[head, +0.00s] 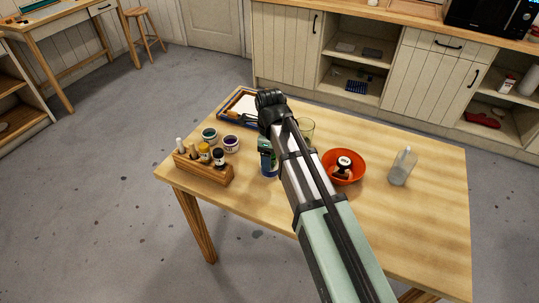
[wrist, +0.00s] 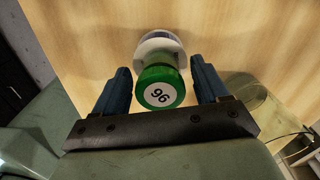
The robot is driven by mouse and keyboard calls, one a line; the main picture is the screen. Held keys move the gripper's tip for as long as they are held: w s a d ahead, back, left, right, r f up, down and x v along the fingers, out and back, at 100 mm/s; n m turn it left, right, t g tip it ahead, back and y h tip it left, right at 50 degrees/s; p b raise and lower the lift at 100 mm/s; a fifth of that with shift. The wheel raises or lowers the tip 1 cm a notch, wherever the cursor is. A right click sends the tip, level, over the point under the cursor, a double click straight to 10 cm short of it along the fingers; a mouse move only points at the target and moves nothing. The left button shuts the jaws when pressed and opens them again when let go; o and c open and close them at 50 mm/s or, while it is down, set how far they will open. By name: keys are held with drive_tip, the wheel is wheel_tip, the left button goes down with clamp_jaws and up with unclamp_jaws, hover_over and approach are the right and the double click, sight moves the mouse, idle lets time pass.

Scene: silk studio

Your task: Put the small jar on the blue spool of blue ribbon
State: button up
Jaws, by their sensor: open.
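In the head view my gripper (head: 267,168) is low over the table's middle, partly covered by my arm, and the jar there is hard to make out. I cannot clearly pick out the blue spool of blue ribbon in either view; it may be hidden behind my arm or gripper.
The table's right front is clear.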

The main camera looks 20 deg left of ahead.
wheel_tip(320, 180, up, 12)
idle(0.6)
drive_tip(key=shift+r, duration=0.1)
idle(0.4)
